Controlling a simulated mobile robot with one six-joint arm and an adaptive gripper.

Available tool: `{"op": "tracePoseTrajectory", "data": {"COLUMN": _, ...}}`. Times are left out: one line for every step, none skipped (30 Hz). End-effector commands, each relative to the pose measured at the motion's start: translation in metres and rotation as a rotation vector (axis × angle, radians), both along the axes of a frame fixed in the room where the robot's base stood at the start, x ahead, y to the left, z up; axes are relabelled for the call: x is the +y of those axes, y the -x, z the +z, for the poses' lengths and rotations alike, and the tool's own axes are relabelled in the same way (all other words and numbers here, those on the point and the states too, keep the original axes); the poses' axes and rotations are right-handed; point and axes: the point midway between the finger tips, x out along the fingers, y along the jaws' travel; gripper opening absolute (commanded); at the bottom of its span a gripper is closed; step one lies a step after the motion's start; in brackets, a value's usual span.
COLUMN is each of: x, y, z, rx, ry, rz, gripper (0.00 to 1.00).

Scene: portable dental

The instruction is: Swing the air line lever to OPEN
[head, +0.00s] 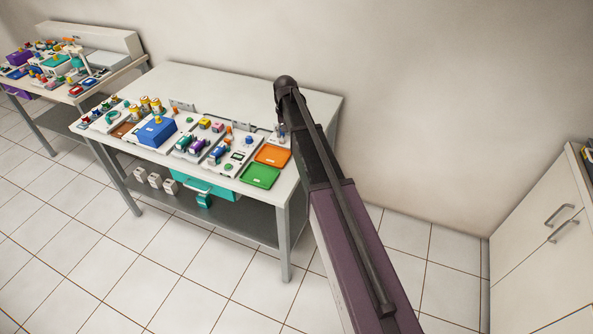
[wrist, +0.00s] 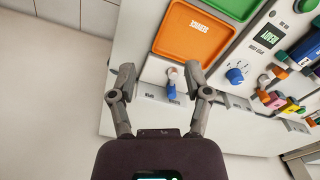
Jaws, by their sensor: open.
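A small lever with a blue end (wrist: 171,88) stands on a pale panel (wrist: 152,72) beside the orange tray in the wrist view. It appears to be the air line lever; the labels by it are too small to read, so its setting cannot be told. My gripper (wrist: 160,76) is open, with one finger on each side of the lever and no visible contact. In the head view my arm covers part of this end of the table, and the gripper is hard to make out there.
An orange tray (head: 272,155) and a green tray (head: 260,175) lie at the table's right end. A blue dial (wrist: 235,76) and several coloured parts sit nearby. A second loaded table (head: 130,66) stands at left, a white cabinet (head: 540,255) at right. The tiled floor in front is clear.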

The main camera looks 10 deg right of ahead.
Motion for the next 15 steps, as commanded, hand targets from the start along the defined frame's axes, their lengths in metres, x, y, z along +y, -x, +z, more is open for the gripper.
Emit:
{"op": "tracePoseTrajectory", "data": {"x": 0.0, "y": 0.011, "z": -0.003, "rx": 0.0, "ry": 0.0, "rz": 0.004, "gripper": 0.63}}
{"op": "tracePoseTrajectory", "data": {"x": 0.0, "y": 0.015, "z": -0.003, "rx": 0.0, "ry": 0.0, "rz": 0.007, "gripper": 0.63}}
{"op": "tracePoseTrajectory", "data": {"x": 0.0, "y": 0.021, "z": -0.004, "rx": 0.0, "ry": 0.0, "rz": 0.01, "gripper": 0.63}}
{"op": "tracePoseTrajectory", "data": {"x": 0.0, "y": 0.025, "z": -0.005, "rx": 0.0, "ry": 0.0, "rz": 0.012, "gripper": 0.63}}
{"op": "tracePoseTrajectory", "data": {"x": 0.0, "y": 0.029, "z": -0.006, "rx": 0.0, "ry": 0.0, "rz": 0.015, "gripper": 0.63}}
{"op": "tracePoseTrajectory", "data": {"x": 0.0, "y": 0.035, "z": -0.007, "rx": 0.0, "ry": 0.0, "rz": 0.018, "gripper": 0.63}}
{"op": "tracePoseTrajectory", "data": {"x": 0.0, "y": 0.039, "z": -0.007, "rx": 0.0, "ry": 0.0, "rz": 0.02, "gripper": 0.63}}
{"op": "tracePoseTrajectory", "data": {"x": 0.0, "y": 0.043, "z": -0.008, "rx": 0.0, "ry": 0.0, "rz": 0.023, "gripper": 0.63}}
{"op": "tracePoseTrajectory", "data": {"x": 0.0, "y": 0.048, "z": -0.009, "rx": 0.0, "ry": 0.0, "rz": 0.027, "gripper": 0.63}}
{"op": "tracePoseTrajectory", "data": {"x": 0.0, "y": 0.053, "z": -0.01, "rx": 0.0, "ry": 0.0, "rz": 0.029, "gripper": 0.63}}
{"op": "tracePoseTrajectory", "data": {"x": 0.0, "y": 0.057, "z": -0.011, "rx": 0.0, "ry": 0.0, "rz": 0.032, "gripper": 0.63}}
{"op": "tracePoseTrajectory", "data": {"x": 0.0, "y": 0.062, "z": -0.012, "rx": 0.0, "ry": 0.0, "rz": 0.036, "gripper": 0.63}}
{"op": "tracePoseTrajectory", "data": {"x": 0.0, "y": 0.066, "z": -0.012, "rx": 0.0, "ry": 0.0, "rz": 0.038, "gripper": 0.63}}
{"op": "tracePoseTrajectory", "data": {"x": 0.0, "y": 0.071, "z": -0.013, "rx": 0.0, "ry": 0.0, "rz": 0.041, "gripper": 0.63}}
{"op": "tracePoseTrajectory", "data": {"x": 0.0, "y": 0.076, "z": -0.014, "rx": 0.0, "ry": 0.0, "rz": 0.044, "gripper": 0.63}}
